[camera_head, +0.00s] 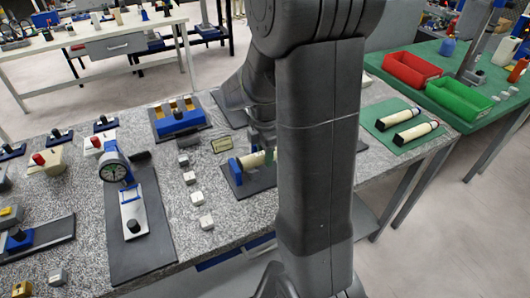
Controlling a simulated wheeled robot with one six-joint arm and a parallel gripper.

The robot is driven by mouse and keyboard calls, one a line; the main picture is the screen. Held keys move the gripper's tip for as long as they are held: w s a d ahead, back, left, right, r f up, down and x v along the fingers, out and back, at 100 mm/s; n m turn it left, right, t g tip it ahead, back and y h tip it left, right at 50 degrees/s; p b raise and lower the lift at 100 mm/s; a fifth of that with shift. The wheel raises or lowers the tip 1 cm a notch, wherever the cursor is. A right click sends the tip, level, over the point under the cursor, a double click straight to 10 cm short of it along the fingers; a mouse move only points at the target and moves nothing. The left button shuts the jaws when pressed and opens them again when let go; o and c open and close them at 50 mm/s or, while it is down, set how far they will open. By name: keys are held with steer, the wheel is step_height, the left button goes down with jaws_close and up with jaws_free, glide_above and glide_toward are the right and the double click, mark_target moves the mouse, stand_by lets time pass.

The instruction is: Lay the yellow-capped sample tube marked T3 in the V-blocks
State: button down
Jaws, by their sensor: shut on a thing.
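My gripper (262,149) is partly hidden behind my arm. It is shut on a cream tube (254,160), whose left part shows just right of a blue V-block (236,167) on a dark base plate (240,188). The tube looks roughly level and low over the plate. I cannot tell whether it touches the V-block. My arm hides its right part, so the cap colour and any T3 mark cannot be seen, nor can a second V-block.
Two cream tubes with dark ends (397,120) (416,133) lie on a green mat (384,138) at right. A dial gauge stand (132,205) and small grey blocks (196,198) stand left. A blue rack (181,122) is behind. Red (411,69) and green (460,98) bins stand far right.

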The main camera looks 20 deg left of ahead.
steer(key=shift+f+b, duration=0.5)
steer(key=shift+f, duration=0.15)
steer(key=c, duration=0.9)
jaws_free()
step_height(320, 180, up, 14)
steer(key=shift+p, duration=0.3)
steer(key=shift+f, duration=0.2)
step_height(320, 180, down, 14)
steer(key=shift+r+b, duration=0.15)
steer(key=shift+b, duration=0.15)
steer(key=shift+r, duration=0.25)
steer(key=shift+f, duration=0.1)
